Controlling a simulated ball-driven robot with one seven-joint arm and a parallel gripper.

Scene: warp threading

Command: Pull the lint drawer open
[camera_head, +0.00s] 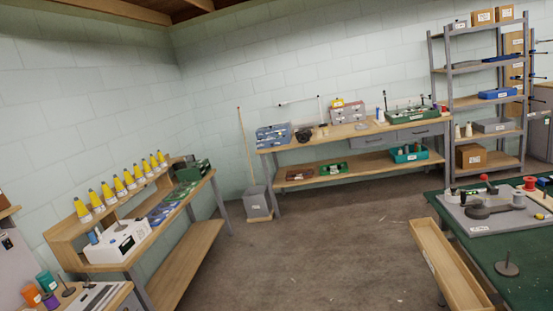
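No part of my gripper shows in this view. No drawer here can be read as the lint drawer, since the labels are too small. A long, shallow wooden drawer or trough (447,268) runs along the left side of the green-topped table (480,250) at the lower right. It is open at the top, looks empty and has a small white label on its side. I cannot tell whether it slides. Two grey drawer fronts, a left one (371,142) and a right one (420,132), sit under the back workbench top and look shut.
A wooden bench (185,265) with yellow cones (119,186) and a white machine (118,240) lines the left wall. A grey bin (258,203) stands by the back workbench (325,137). Shelving (468,104) stands at the back right. The middle floor (300,250) is clear.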

